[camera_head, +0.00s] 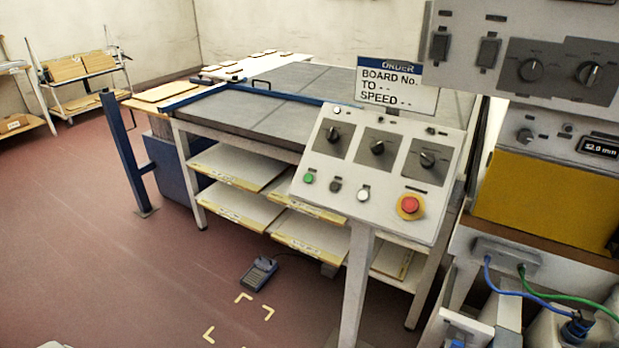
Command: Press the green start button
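The green start button (309,177) is at the lower left of a tilted light-grey control panel (385,200) on a post, right of centre in the head view. A dark button (336,185) and a white button (363,193) sit to its right in the same row. A red emergency stop (409,205) on a yellow ring is at the panel's lower right. Three black rotary knobs are above the buttons. Nothing covers the green button. Neither of my grippers is in view.
A long grey table (275,110) with shelves of boards stands behind the panel. A foot pedal (259,273) and yellow corner marks are on the red floor (110,260). A cabinet with knobs, a display and cables is at right. The floor at left is clear.

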